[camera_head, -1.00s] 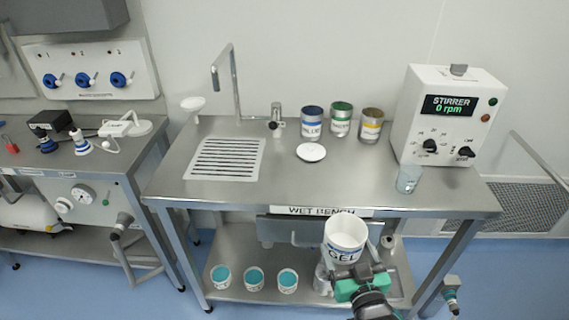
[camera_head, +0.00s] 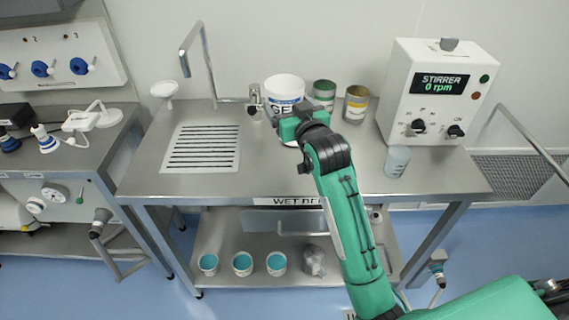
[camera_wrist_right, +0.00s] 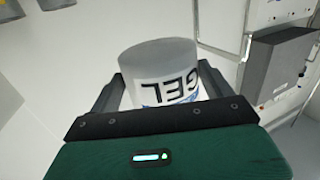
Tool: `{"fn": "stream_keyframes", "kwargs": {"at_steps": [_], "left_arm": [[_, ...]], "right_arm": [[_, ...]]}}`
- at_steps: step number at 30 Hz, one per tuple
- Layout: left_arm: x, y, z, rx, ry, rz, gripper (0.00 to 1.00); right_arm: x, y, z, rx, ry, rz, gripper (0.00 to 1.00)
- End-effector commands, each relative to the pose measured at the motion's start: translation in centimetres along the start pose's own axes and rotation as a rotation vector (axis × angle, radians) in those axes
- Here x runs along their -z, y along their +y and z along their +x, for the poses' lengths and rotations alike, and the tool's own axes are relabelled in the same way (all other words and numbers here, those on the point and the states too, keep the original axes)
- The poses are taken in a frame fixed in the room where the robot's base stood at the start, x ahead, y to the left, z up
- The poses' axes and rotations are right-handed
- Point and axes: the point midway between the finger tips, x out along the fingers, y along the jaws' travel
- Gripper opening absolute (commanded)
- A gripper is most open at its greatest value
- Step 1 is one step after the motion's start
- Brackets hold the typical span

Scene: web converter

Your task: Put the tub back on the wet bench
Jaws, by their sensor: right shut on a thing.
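The tub (camera_head: 285,85), white and labelled GEL, is upright over the back middle of the wet bench (camera_head: 245,188). My right gripper (camera_head: 289,113) is shut on it from the front. In the right wrist view the tub (camera_wrist_right: 158,62) sits between the two dark fingers, its label upside down in the picture. The tub's base is partly hidden behind the gripper, so I cannot tell if it touches the bench top. My left gripper is in neither current view.
Green (camera_head: 324,92) and yellow (camera_head: 356,103) tins stand right of the tub. The stirrer (camera_head: 440,95) and a small beaker (camera_head: 397,161) are at the right. Several teal-filled cups (camera_head: 242,263) are on the lower shelf.

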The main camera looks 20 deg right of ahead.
Motion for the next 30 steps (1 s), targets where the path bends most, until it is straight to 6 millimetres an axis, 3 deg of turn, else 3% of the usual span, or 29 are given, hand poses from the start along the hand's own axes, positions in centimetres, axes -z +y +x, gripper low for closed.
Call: {"fn": "stream_keyframes", "kwargs": {"at_steps": [2, 5, 18, 30], "left_arm": [[0.4, -0.1, -0.1, 0.001, 0.005, 0.000, 1.00], [0.6, -0.1, -0.2, 0.001, 0.008, 0.000, 1.00], [0.7, -0.1, -1.1, 0.000, 0.008, 0.001, 1.00], [0.6, -0.1, -1.5, 0.000, 0.006, 0.001, 1.00]], "right_arm": [[0.0, 0.0, 0.2, 0.000, -0.001, -0.001, 0.47], [-1.6, 0.0, 0.4, 0.000, -0.007, -0.001, 0.47], [-12.8, 0.1, 0.9, 0.000, -0.005, 0.000, 0.47], [-17.6, 0.1, 1.2, -0.001, -0.004, -0.001, 0.47]]}}
